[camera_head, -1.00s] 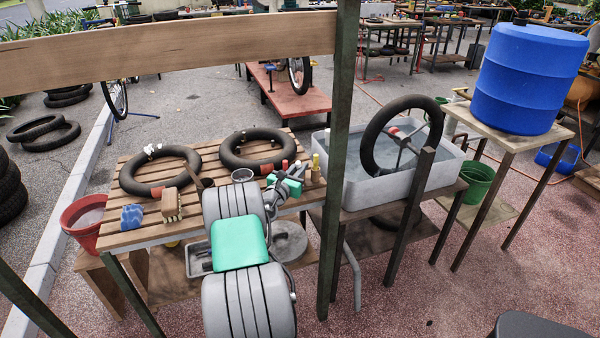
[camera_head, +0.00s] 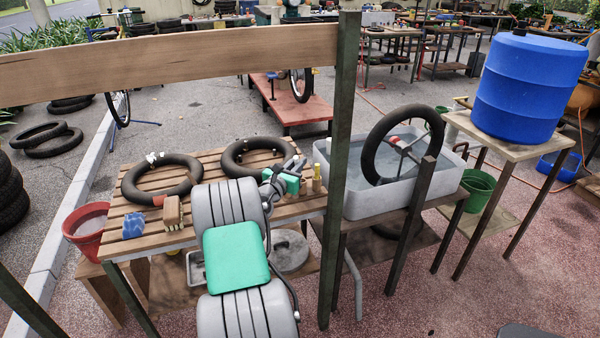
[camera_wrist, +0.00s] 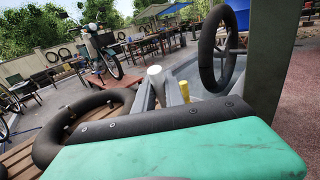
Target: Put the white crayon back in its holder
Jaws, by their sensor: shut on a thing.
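The white crayon shows its pale round end (camera_wrist: 154,71) in the wrist view, at the tips of my gripper (camera_wrist: 160,90). My gripper is shut on it; the fingers hide its lower part. In the head view my gripper (camera_head: 297,166) is over the right end of the slatted bench (camera_head: 150,243), and I cannot make out the crayon clearly there. A yellow-topped stick (camera_head: 316,171) stands upright just right of my gripper, in a small tan base. It also shows in the wrist view (camera_wrist: 184,92), right of the fingers. The white crayon's holder is not clearly visible.
Two black tubes (camera_head: 160,180) lie on the bench, with a brush (camera_head: 173,211) and a blue block (camera_head: 133,226) at its front. A green post (camera_head: 341,170) stands close right of my gripper. Beyond it is a grey water tub (camera_head: 375,206) with an upright tyre.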

